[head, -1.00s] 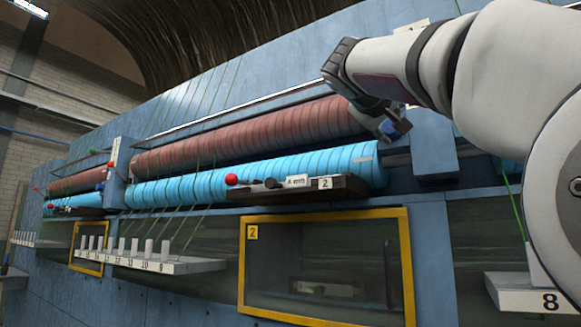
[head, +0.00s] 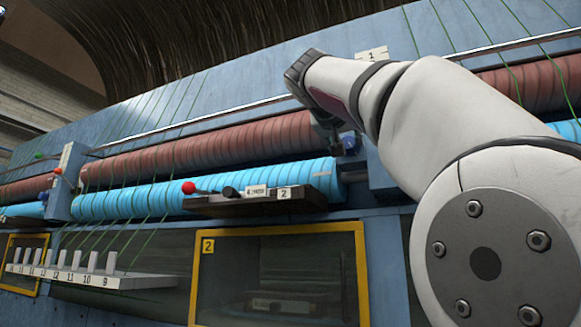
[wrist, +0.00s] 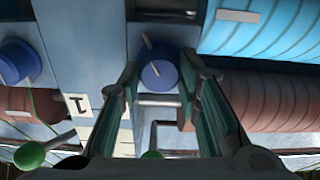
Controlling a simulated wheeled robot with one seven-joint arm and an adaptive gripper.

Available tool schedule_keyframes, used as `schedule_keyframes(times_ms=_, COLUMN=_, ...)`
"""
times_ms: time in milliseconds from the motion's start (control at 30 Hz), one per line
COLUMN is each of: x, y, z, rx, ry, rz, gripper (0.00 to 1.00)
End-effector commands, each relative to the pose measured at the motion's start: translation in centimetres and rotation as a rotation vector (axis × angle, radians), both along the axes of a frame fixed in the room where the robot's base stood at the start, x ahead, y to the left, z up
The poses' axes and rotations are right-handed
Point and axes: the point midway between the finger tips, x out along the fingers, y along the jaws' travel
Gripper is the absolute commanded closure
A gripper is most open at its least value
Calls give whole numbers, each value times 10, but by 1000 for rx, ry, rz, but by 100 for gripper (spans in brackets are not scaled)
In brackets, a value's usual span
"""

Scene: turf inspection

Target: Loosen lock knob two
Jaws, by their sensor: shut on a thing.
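A round blue knob (wrist: 158,74) with a pale line on its face sits on the blue machine frame, in the middle of the wrist view. My gripper (wrist: 160,66) is shut on it, with one finger on each side. In the head view my gripper (head: 342,142) is at the right end of the red and blue rollers, and the knob there is mostly hidden by the fingers. A second blue knob (wrist: 16,62) shows at the left of the wrist view, apart from my gripper. A white plate marked 1 (wrist: 78,105) lies between the two knobs.
A cyan roller (head: 240,188) and a red roller (head: 220,143) run left from my gripper. Below are a dark bracket (head: 225,205) marked 2 and a yellow-framed window (head: 359,270). A green ball lever (wrist: 30,153) is at lower left of the wrist view.

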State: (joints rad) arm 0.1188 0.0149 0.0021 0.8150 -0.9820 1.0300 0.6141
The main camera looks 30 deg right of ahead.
Motion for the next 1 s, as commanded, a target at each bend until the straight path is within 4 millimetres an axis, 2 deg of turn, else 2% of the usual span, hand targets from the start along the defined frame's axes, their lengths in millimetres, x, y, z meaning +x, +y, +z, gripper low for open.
schedule_keyframes(times_ms=33, x=-1, y=2, z=6, rx=-7, ry=-16, rz=7, gripper=97)
schedule_keyframes(times_ms=433, x=-1, y=2, z=5, rx=-3, ry=-19, rz=7, gripper=97)
schedule_keyframes(times_ms=467, x=-1, y=2, z=5, rx=-3, ry=-19, rz=7, gripper=64)
schedule_keyframes(times_ms=533, x=-1, y=1, z=5, rx=-2, ry=-17, rz=6, gripper=49)
schedule_keyframes(times_ms=833, x=-1, y=1, z=2, rx=1, ry=-12, rz=3, gripper=49)
schedule_keyframes(times_ms=1000, x=-8, y=11, z=2, rx=2, ry=-11, rz=5, gripper=49)
